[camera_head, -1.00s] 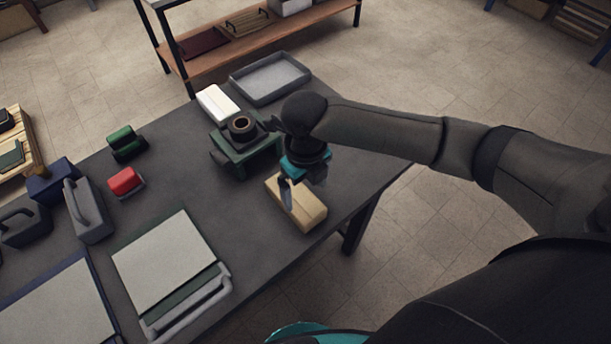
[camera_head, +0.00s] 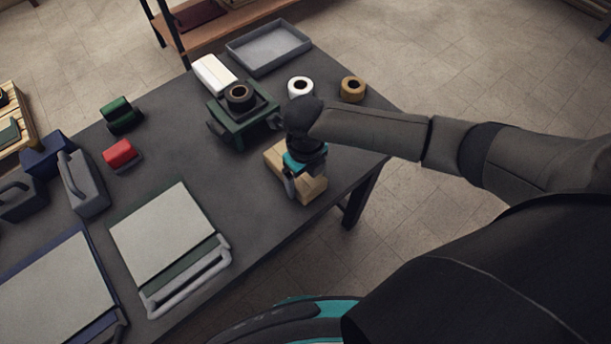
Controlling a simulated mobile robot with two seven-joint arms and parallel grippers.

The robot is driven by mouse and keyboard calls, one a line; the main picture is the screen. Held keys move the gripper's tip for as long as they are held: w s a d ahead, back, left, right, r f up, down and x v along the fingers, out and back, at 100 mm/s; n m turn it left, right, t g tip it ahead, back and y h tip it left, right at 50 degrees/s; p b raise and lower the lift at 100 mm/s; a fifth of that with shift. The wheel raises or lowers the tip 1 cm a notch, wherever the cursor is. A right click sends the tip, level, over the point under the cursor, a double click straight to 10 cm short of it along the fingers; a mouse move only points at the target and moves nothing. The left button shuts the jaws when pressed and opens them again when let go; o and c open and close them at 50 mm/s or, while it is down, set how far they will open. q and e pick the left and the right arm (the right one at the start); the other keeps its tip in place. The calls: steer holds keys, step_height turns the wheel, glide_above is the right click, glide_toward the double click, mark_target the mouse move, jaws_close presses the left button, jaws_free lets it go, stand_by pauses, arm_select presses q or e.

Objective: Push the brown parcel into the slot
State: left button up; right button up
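The brown parcel (camera_head: 313,189) is a tan box lying flat near the right edge of the dark table. My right gripper (camera_head: 297,182) points down over the parcel and overlaps its middle. A finger shows near the parcel's left side; the other is mostly hidden, so I cannot tell whether it grips. A dark green stand (camera_head: 232,124) with side pieces is just behind and left of the parcel, apart from it. A dark block with a black ring sits on the stand. I cannot clearly make out the slot. My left gripper is not in view.
A white roll (camera_head: 300,87) and a tan roll (camera_head: 353,89) stand behind my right arm. A grey tray (camera_head: 268,47) and a white box (camera_head: 213,75) are at the back. Covered flat panels (camera_head: 168,240) and grey handled blocks (camera_head: 82,185) occupy the left.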

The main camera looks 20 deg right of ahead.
steer(key=c, duration=1.2)
steer(key=shift+p, duration=0.3)
steer(key=shift+w, duration=0.15)
steer(key=shift+w+a+b, duration=0.2)
steer(key=shift+w+b, duration=0.15)
steer(key=shift+w+a+b, duration=0.2)
steer(key=shift+w+b, duration=0.05)
steer(key=shift+w, duration=0.25)
steer(key=shift+w+a+b, duration=0.2)
steer(key=shift+w, duration=0.25)
steer(key=shift+w+a+b, duration=0.25)
steer(key=shift+w+b, duration=0.25)
steer(key=shift+w, duration=0.25)
steer(key=shift+w+a+b, duration=0.3)
steer(key=shift+w+b, duration=0.25)
steer(key=shift+w, duration=0.25)
steer(key=shift+w+a+b, duration=0.25)
steer(key=shift+w+b, duration=0.25)
steer(key=shift+w, duration=0.25)
